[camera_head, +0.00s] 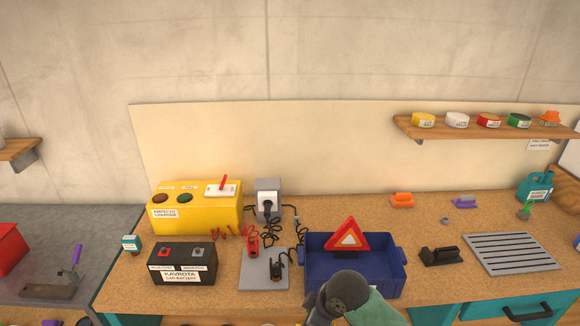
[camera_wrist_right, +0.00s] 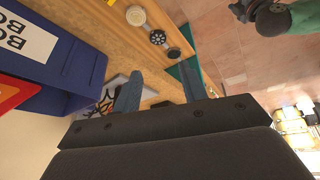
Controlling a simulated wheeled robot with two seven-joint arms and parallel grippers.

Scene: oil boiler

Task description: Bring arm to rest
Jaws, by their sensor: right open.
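My right gripper (camera_wrist_right: 160,90) shows in the right wrist view, its two blue-grey fingers apart with nothing between them. In that view it is beside the blue box (camera_wrist_right: 50,60), at the front of the workbench, with the floor to the right. In the head view a dark and green arm part of mine comes up at the bottom centre, in front of the blue box (camera_head: 330,268). No fingers show there. My left gripper is in neither view.
The workbench (camera_head: 420,210) holds a yellow charger (camera_head: 190,213), a black car battery (camera_head: 182,270), a warning triangle (camera_head: 347,237) in the blue box, and a grey grille (camera_head: 510,253). A wooden shelf (camera_head: 470,133) with several tins hangs at the upper right.

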